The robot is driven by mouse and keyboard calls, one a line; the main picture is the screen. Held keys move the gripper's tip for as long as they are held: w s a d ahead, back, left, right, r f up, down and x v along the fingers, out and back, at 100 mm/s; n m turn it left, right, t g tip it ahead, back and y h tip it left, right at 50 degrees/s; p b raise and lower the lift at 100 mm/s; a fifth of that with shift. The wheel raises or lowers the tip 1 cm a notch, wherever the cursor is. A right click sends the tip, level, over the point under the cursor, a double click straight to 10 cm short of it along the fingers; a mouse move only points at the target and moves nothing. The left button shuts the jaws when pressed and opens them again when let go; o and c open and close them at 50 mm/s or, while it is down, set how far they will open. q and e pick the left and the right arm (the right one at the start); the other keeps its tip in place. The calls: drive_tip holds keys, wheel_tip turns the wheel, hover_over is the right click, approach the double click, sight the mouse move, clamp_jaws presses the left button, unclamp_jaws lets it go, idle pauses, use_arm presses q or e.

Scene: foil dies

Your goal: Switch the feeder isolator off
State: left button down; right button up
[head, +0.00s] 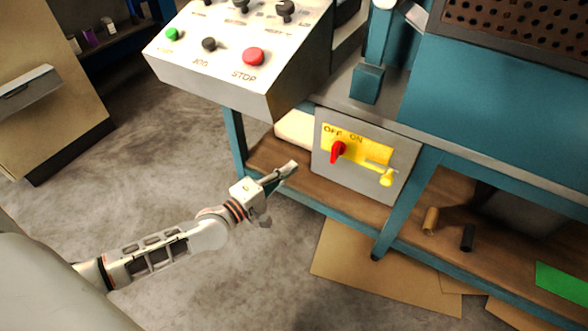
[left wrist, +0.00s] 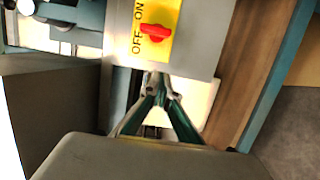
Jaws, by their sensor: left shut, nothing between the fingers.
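The feeder isolator is a grey box (head: 365,185) under the machine's bench, with a yellow plate marked OFF and ON. Its red handle (head: 338,151) is on the plate, and it also shows in the left wrist view (left wrist: 155,32). I cannot tell for sure which mark the handle points at. My left gripper (head: 292,166) is shut and empty, to the left of the box and apart from the handle. In the left wrist view its fingertips (left wrist: 161,88) are below the red handle. My right gripper is not in view.
A sloped control panel (head: 225,65) with green, black and red buttons overhangs the isolator at upper left. A yellow knobbed piece (head: 387,177) sits at the plate's right. Teal legs frame a wooden shelf (head: 455,215) holding small cylinders. Cardboard lies on the floor; left floor is open.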

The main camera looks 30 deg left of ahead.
sight(335, 152)
use_arm(q)
drive_tip(key=w+d+b, duration=0.1)
drive_tip(key=w+d, duration=0.5)
drive_tip(key=w, duration=0.1)
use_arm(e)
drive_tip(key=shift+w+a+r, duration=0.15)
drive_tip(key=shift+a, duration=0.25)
use_arm(q)
drive_tip(key=shift+w+f, duration=0.1)
drive_tip(key=shift+d+f+n+b, duration=0.15)
drive_tip(key=shift+f+n+b, duration=0.05)
drive_tip(key=shift+n+b, duration=0.35)
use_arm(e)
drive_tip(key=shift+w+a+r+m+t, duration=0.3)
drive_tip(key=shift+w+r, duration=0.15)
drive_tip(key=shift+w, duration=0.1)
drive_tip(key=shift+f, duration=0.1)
